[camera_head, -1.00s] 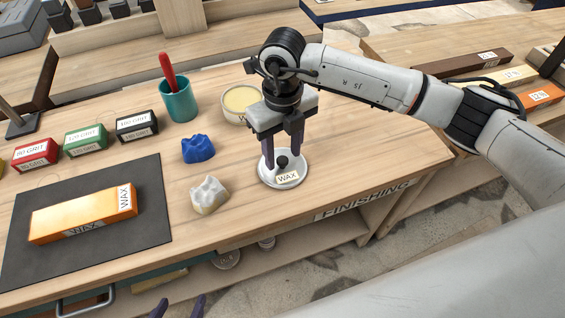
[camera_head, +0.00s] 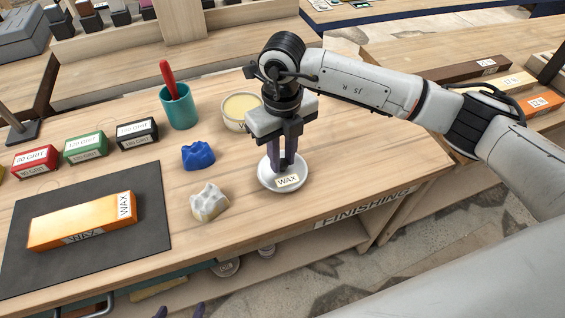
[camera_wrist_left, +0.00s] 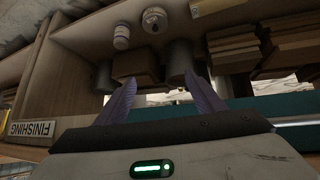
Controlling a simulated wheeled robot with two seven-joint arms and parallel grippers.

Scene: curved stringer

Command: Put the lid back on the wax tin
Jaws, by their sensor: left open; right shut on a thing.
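The wax tin (camera_head: 241,108) stands open on the bench with pale yellow wax showing, partly hidden behind my right gripper. Its lid (camera_head: 270,181), a round silver disc with a WAX label, lies flat on the bench near the front edge. My right gripper (camera_head: 283,163) points straight down and is shut on the lid's dark knob, which the fingers mostly hide. The lid appears to rest on the bench top. My left gripper (camera_wrist_left: 158,92) is open and empty, low in front of the bench; only its fingertips show at the bottom edge of the head view.
A blue lump (camera_head: 198,155) and a whitish lump (camera_head: 209,202) lie left of the lid. A teal cup (camera_head: 179,108) with a red-handled tool stands behind. An orange WAX block (camera_head: 80,222) lies on a dark mat (camera_head: 150,240). Shelves with cans and boxes face my left gripper.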

